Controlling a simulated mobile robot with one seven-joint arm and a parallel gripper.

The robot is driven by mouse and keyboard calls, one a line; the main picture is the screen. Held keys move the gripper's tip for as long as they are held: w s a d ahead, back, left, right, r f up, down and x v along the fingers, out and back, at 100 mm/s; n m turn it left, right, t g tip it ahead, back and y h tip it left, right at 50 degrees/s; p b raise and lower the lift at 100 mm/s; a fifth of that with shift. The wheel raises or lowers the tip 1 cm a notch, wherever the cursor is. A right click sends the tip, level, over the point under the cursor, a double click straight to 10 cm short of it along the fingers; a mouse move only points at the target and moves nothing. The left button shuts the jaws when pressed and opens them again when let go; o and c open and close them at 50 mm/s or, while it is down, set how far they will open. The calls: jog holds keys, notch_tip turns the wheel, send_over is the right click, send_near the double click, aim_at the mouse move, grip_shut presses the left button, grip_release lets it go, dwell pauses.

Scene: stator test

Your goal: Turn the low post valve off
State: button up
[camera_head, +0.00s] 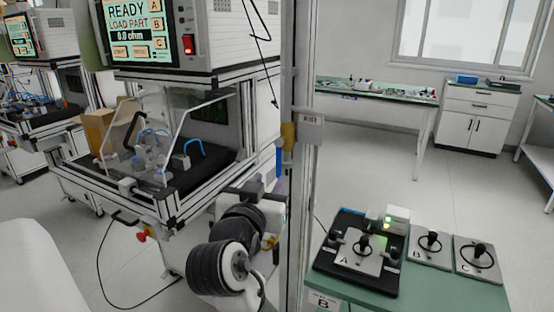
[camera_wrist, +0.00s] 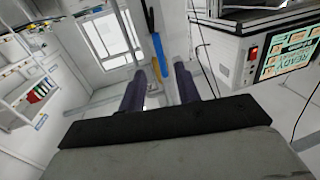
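A grey upright post (camera_head: 297,220) stands at the centre of the head view. A yellow valve part (camera_head: 289,137) and an AIR sign (camera_head: 310,120) are on it, with a blue bar (camera_head: 279,162) below. Another yellow piece (camera_head: 270,241) shows low beside my arm; I cannot tell whether it is the low valve. My gripper (camera_wrist: 160,85) has two dark purple fingers, apart and empty. In the wrist view a blue bar (camera_wrist: 158,45) with an orange part (camera_wrist: 155,68) appears beyond the gap.
A machine with a screen (camera_head: 133,25) and a fixture bay stands left of the post. A green bench (camera_head: 375,293) with a black fixture and plates B and C is at right. A workbench (camera_head: 375,92) and a cabinet (camera_head: 477,120) are behind. Open floor lies between.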

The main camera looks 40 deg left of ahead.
aim_at(278, 166)
jog(key=p+x, duration=0.1)
jog(key=x, duration=0.6)
grip_shut()
